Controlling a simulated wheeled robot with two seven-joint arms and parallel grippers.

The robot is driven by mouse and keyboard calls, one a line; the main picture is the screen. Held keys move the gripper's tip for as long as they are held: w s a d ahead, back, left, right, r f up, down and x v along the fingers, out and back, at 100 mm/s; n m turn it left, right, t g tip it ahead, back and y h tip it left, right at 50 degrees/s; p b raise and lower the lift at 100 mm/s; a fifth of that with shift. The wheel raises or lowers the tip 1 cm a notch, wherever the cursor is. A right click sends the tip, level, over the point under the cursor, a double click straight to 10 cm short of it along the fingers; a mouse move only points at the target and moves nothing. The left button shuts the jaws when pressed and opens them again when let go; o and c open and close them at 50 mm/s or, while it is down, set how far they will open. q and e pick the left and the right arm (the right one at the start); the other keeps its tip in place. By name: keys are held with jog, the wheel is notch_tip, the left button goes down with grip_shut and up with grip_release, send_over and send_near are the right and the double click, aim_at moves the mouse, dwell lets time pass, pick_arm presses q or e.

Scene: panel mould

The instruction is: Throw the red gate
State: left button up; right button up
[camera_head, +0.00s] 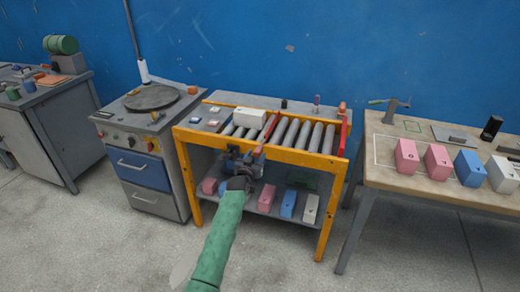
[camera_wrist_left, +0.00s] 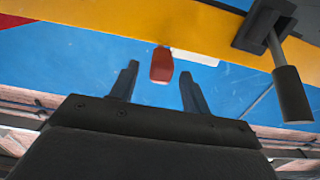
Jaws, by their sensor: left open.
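A roller table with a yellow frame (camera_head: 290,157) stands in the middle of the head view. A red bar (camera_head: 345,137), which looks like the red gate, stands across its right end. A slim red lever-like piece (camera_head: 268,128) rises at the front rail, just above my left gripper (camera_head: 245,158). My left gripper is open in front of the yellow rail. In the left wrist view, a red block-shaped end (camera_wrist_left: 161,65) shows between the spread fingertips, with gaps on both sides. I cannot tell whether it belongs to the gate. My right gripper is not in view.
A white box (camera_head: 249,117) sits at the rollers' left end. Coloured blocks stand on the lower shelf (camera_head: 265,204) and on the right-hand bench (camera_head: 380,175). A black handle (camera_wrist_left: 290,92) is close right of the fingers in the wrist view. The floor in front is clear.

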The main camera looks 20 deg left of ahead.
aim_at(259, 149)
pick_arm(q)
jog(key=shift+w+p, duration=0.45)
jog(key=shift+w, duration=2.4)
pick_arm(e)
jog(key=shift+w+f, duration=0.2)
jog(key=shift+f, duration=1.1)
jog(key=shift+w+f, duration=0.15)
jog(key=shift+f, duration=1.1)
pick_arm(q)
jog(key=shift+c, duration=0.5)
grip_shut()
jog(key=shift+f, duration=0.1)
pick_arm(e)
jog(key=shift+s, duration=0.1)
